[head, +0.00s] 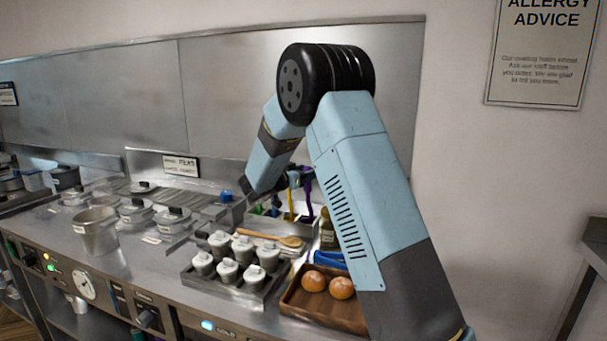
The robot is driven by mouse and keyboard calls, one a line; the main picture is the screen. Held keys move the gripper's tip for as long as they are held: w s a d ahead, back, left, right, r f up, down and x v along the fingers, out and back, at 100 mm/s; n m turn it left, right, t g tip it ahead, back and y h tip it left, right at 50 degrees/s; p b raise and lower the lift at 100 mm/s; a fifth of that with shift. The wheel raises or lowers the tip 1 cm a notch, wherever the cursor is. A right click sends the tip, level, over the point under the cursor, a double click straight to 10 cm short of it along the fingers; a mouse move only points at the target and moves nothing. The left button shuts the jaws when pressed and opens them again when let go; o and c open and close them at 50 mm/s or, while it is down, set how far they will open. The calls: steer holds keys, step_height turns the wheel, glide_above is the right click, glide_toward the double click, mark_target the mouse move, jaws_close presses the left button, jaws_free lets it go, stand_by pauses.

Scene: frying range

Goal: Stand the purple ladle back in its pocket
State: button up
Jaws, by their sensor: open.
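The purple ladle (309,197) is near the middle of the head view, close to upright, with its lower end at the back right of a metal utensil rack (284,223). I cannot tell whether it is seated in a pocket. Other utensils with yellow (291,203), green and blue parts stand to its left in the rack. My gripper (297,178) is small and dark at the end of my arm, right by the top of the purple ladle. It is open. My arm partly hides the area, and the fingertips are hard to make out.
A dark bottle (328,232), a blue tray (330,259) and a wooden tray with two buns (313,281) are to the right. Metal pots (97,232) stand left.

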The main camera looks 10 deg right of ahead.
steer(key=shift+r, duration=0.1)
steer(key=v, duration=1.2)
step_height(320, 180, up, 9)
steer(key=d+n+t+y, duration=0.2)
steer(key=n+t+y, duration=0.1)
steer(key=t+y, duration=0.3)
steer(key=s+r+n+y, duration=0.5)
steer(key=s+r+y, duration=0.1)
steer(key=s+y, duration=0.25)
steer(key=s+d+f+n+g, duration=0.1)
steer(key=s+d+f+g, duration=0.1)
steer(key=s, duration=0.9)
steer(key=s+d+f+n+g, duration=0.1)
steer(key=s+d+f+g, duration=0.2)
steer(key=s, duration=0.8)
steer(key=s+d+f+n+g, duration=0.1)
steer(key=s+d+f+g, duration=0.2)
steer(key=s, duration=0.8)
step_height(320, 180, down, 2)
steer(key=shift+s+f+g, duration=0.2)
steer(key=shift+s+g, duration=0.2)
steer(key=shift+g, duration=0.8)
steer(key=shift+s, duration=0.1)
